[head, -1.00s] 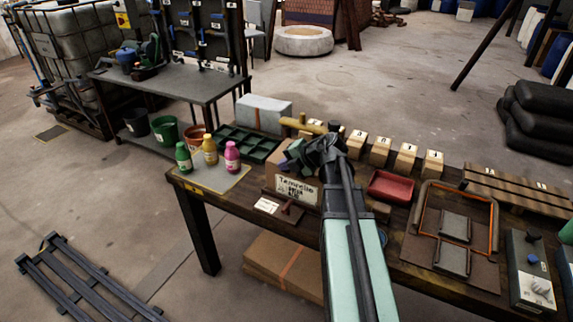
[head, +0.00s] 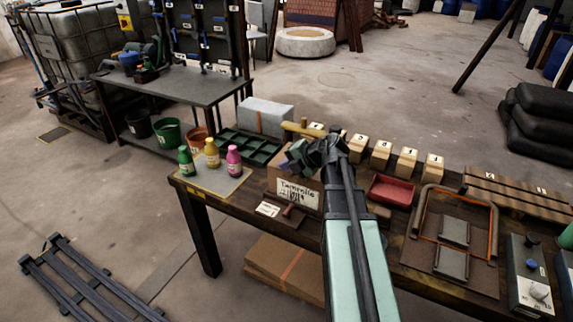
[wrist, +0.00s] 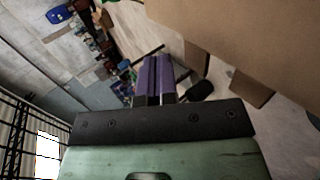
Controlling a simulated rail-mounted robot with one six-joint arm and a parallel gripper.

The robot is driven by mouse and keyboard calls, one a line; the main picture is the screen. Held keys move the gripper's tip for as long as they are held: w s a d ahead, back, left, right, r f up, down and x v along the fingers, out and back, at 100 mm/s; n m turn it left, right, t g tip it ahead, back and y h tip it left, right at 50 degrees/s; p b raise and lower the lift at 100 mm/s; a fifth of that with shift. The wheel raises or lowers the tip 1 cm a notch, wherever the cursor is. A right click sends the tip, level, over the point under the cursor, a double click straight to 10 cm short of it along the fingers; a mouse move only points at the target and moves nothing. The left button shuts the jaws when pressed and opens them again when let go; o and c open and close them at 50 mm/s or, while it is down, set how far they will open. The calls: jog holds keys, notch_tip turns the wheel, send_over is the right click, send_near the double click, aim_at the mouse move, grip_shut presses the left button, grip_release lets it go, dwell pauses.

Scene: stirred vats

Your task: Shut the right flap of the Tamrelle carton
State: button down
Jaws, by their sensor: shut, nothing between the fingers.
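The Tamrelle carton (head: 297,194) is a brown box with a white label on its front, standing on the dark wooden bench. My gripper (head: 291,162) is over the carton's top, and my arm hides the carton's right side and most of its top. In the wrist view my gripper (wrist: 154,75) shows two purple fingers together with nothing between them. A large brown cardboard surface (wrist: 245,38) fills the upper right of that view, beside the fingers. I cannot tell whether they touch it, or how the right flap stands.
Pink (head: 233,160), yellow and green bottles stand on a mat to the left, near a green compartment tray (head: 249,148). A red tray (head: 391,190) and several numbered wooden blocks (head: 406,161) are to the right.

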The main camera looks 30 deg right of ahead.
notch_tip(320, 180, up, 10)
jog(key=p, duration=1)
jog(key=w+d+r+m+t+h, duration=0.3)
jog(key=d+r+m+t+h, duration=0.6)
jog(key=d+m+h, duration=0.35)
jog(key=s+a+f+m+g+h, duration=0.2)
jog(key=s+a+f+m+g, duration=0.3)
jog(key=s+f+m+g, duration=0.7)
jog(key=s+a+f+g+y, duration=0.1)
jog(key=s+a+g+y, duration=0.1)
jog(key=a, duration=0.6)
jog(key=s+a+f+g+y, duration=0.1)
jog(key=s+a+g+y, duration=0.1)
jog(key=a, duration=0.7)
jog(key=s+a+f+g+y, duration=0.2)
jog(key=s+a+y, duration=0.1)
jog(key=a, duration=0.5)
jog(key=shift+a+y, duration=0.3)
jog(key=shift+y, duration=0.45)
